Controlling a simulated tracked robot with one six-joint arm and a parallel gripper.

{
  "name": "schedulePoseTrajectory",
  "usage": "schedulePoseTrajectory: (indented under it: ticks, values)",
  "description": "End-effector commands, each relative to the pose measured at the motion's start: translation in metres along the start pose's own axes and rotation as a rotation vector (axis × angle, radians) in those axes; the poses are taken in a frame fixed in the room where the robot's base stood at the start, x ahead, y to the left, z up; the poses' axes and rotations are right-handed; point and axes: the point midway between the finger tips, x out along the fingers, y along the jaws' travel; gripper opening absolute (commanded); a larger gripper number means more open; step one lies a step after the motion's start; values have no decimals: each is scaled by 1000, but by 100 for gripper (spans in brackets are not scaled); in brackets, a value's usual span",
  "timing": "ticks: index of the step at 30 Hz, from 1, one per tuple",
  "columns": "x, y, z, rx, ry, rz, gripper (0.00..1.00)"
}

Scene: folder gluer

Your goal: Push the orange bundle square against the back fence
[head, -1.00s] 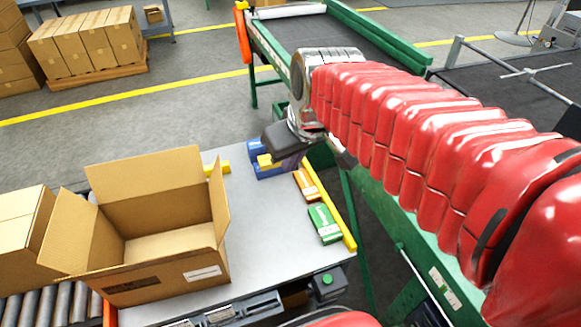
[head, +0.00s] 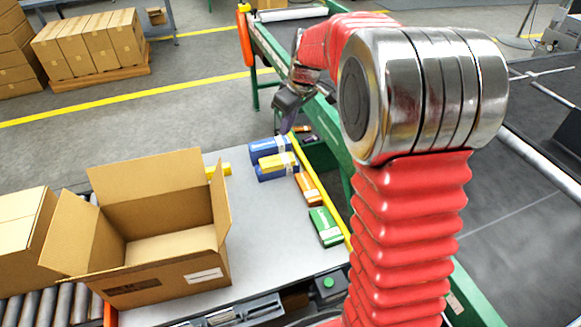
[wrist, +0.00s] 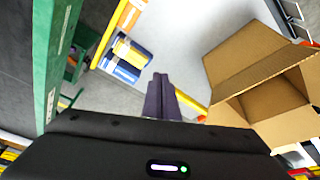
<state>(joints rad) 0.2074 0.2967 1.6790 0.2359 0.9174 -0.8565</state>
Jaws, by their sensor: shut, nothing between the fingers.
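The orange bundle (head: 308,189) lies flat on the grey table, beside the long yellow fence strip (head: 322,195) on the table's right edge; I cannot tell whether they touch. In the wrist view the orange bundle (wrist: 131,14) is partly cut off at the top. Another yellow strip (head: 219,170) shows at the table's far edge, partly hidden by the open carton; it also shows in the wrist view (wrist: 191,101). My gripper (head: 287,127) is shut and empty, raised beyond the far right table corner, clear of the bundle. Its purple fingers (wrist: 160,92) are together in the wrist view.
Blue bundles (head: 268,147) with a yellow one (head: 276,161) lie beyond the orange bundle, and a green bundle (head: 325,227) lies nearer. An open carton (head: 165,275) fills the table's left side. A green-framed conveyor (head: 262,45) runs past the right. The table's middle is bare.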

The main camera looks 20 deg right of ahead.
Motion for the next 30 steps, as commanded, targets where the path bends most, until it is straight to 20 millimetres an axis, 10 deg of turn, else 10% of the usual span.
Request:
schedulePoseTrajectory:
  ticks: [30]
  values:
    - [255, 145, 19, -303, 19, -138, 0]
